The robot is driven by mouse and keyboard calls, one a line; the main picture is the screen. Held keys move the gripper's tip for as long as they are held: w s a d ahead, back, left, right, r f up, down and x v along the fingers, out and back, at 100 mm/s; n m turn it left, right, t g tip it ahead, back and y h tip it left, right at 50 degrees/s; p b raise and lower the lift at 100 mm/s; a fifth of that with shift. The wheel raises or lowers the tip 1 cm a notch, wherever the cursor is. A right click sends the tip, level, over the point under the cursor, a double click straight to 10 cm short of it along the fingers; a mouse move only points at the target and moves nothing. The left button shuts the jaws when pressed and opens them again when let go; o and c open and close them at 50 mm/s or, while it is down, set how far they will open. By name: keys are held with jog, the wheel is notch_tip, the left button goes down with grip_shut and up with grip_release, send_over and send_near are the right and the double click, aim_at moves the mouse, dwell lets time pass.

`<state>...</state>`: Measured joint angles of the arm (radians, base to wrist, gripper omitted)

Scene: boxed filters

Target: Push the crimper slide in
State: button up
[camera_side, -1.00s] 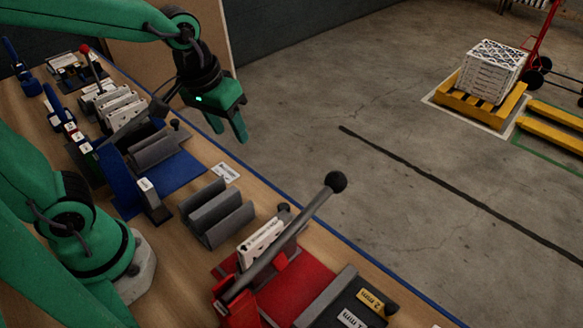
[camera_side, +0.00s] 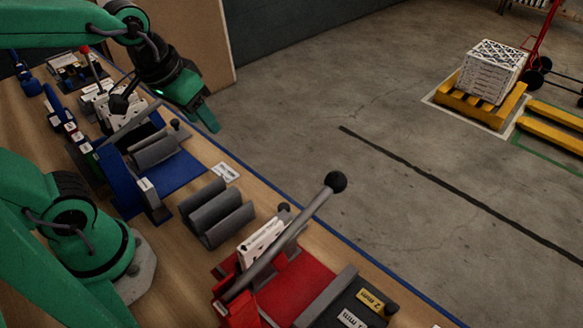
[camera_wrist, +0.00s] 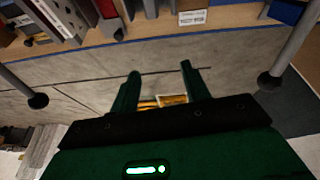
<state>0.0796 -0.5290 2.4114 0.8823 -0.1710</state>
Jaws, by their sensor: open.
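My gripper (camera_side: 207,121) hangs in the air past the blue-edged far side of the bench, near the blue station (camera_side: 182,174). It is empty; its two green fingers stand apart in the wrist view (camera_wrist: 158,80), with only floor and a yellow pallet far beyond between them. The blue station has a grey channel block (camera_side: 155,152) with a small dark knob (camera_side: 175,124) and a long grey lever (camera_side: 130,127). The red station (camera_side: 292,285) has a similar black-knobbed lever (camera_side: 336,181) and a small knob (camera_side: 284,208). I cannot tell which part is the crimper slide.
A grey channelled holder (camera_side: 217,212) stands between the stations. In the wrist view, black-knobbed levers rise at left (camera_wrist: 37,101) and right (camera_wrist: 270,80).

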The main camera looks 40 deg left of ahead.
jog(key=n+g, duration=0.4)
send_over(284, 207)
notch_tip(284, 207, down, 13)
jog(key=shift+r, duration=0.1)
jog(key=shift+a+f, duration=0.1)
jog(key=shift+f, duration=3.85)
jog(key=shift+m, duration=0.3)
grip_shut()
